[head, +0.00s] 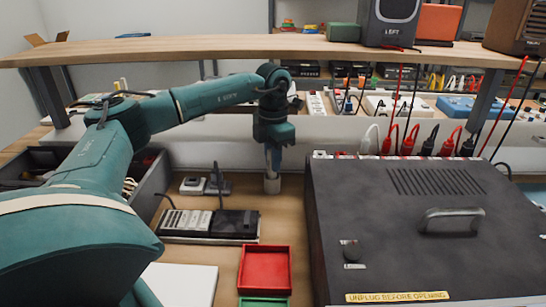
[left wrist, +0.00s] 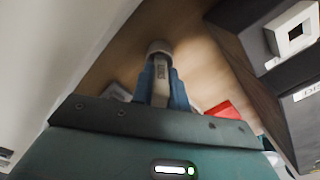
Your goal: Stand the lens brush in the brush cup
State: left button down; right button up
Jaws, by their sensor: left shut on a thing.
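My left gripper (head: 271,160) points straight down at the far middle of the wooden bench, left of the big black unit. Its blue fingers, also in the left wrist view (left wrist: 162,88), are shut on a slim grey piece with pale lettering, which I take to be the lens brush (left wrist: 161,78). The small greyish brush cup (head: 271,184) stands on the bench directly below the fingertips. A round pale end shows beyond the fingers in the left wrist view. I cannot tell whether the brush's lower end is inside the cup or just above it. My right gripper is out of view.
The large black unit (head: 415,220) with a handle fills the right side. A red tray (head: 265,269) lies in front. A wooden shelf (head: 240,46) spans above.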

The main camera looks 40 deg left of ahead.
pick_arm(q)
jog(key=c, duration=1.3)
grip_release()
jog(key=shift+r, duration=0.35)
notch_tip(320, 180, up, 6)
jog(key=shift+f, duration=0.15)
jog(key=shift+r+p, duration=0.3)
jog(key=shift+r, duration=0.25)
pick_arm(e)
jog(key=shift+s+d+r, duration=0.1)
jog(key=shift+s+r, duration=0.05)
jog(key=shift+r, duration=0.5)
